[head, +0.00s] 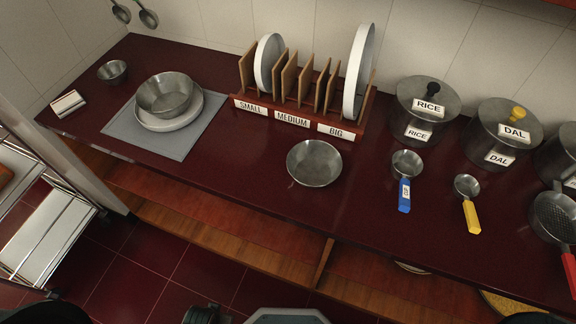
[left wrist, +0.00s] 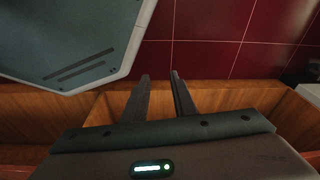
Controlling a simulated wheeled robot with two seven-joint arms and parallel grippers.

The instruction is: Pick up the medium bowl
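Three metal bowls stand on the dark red counter in the head view. A small one (head: 112,72) is at the far left. A deeper one (head: 165,97) sits on a white plate (head: 172,122) on a grey mat. A wide, shallower one (head: 314,164) stands alone mid-counter, in front of the rack; by size it may be the medium bowl, but I cannot tell surely. My left gripper (left wrist: 161,76) is open and empty in the left wrist view, pointing at red floor tiles, away from the bowls. My right gripper is not in view.
A wooden plate rack (head: 292,108) labelled SMALL, MEDIUM and BIG holds white plates. RICE (head: 428,108) and DAL (head: 503,134) pots stand right. A blue-handled scoop (head: 405,178), a yellow-handled scoop (head: 468,202) and a red-handled strainer (head: 557,218) lie before them. Counter around the lone bowl is clear.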

